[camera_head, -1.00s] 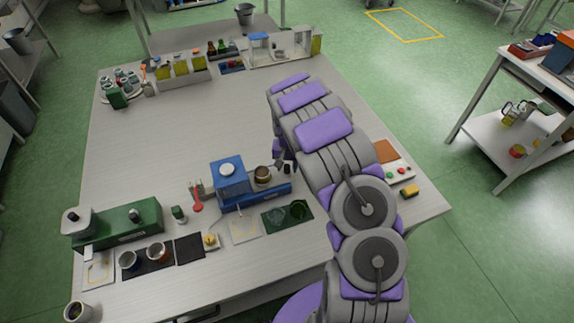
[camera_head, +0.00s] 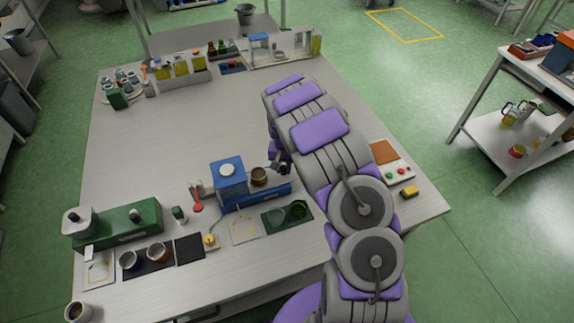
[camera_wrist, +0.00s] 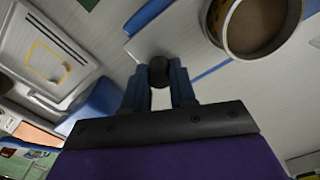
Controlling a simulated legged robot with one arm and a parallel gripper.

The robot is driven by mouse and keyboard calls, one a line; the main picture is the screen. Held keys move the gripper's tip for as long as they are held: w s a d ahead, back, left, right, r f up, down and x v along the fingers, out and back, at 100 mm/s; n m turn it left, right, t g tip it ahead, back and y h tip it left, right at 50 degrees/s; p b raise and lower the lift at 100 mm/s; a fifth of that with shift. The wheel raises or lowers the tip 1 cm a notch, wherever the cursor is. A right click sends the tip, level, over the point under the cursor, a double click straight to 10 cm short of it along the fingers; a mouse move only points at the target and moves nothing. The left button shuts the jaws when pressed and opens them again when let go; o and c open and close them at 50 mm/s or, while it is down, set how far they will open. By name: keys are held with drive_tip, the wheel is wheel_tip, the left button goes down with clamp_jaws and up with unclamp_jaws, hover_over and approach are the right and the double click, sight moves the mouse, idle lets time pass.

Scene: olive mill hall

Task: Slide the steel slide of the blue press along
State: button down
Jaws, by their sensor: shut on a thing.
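The blue press (camera_head: 231,180) stands near the front middle of the table, with a long blue base reaching right. A brown-filled cup (camera_head: 259,176) sits over that base, right of the press head; its round rim also shows large in the wrist view (camera_wrist: 258,25). My gripper (camera_wrist: 159,74) is shut on a dark round knob (camera_wrist: 158,68), beside the cup. A pale steel surface, seemingly the slide (camera_wrist: 185,38), lies around the knob; its exact edges are unclear.
A control box (camera_head: 397,173) with red and green buttons and a yellow sponge (camera_head: 409,191) are to the right. A green machine (camera_head: 117,226) stands at left. The table's middle is clear.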

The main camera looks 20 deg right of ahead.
sight(265, 171)
drive_tip(key=a+p, duration=0.1)
drive_tip(key=a, duration=0.5)
drive_tip(key=shift+w+a, duration=0.1)
drive_tip(key=shift+a, duration=0.25)
drive_tip(key=c, duration=0.9)
unclamp_jaws()
drive_tip(key=shift+d, duration=0.15)
wheel_tip(265, 171, up, 17)
drive_tip(key=p, duration=0.2)
drive_tip(key=shift+r, duration=0.15)
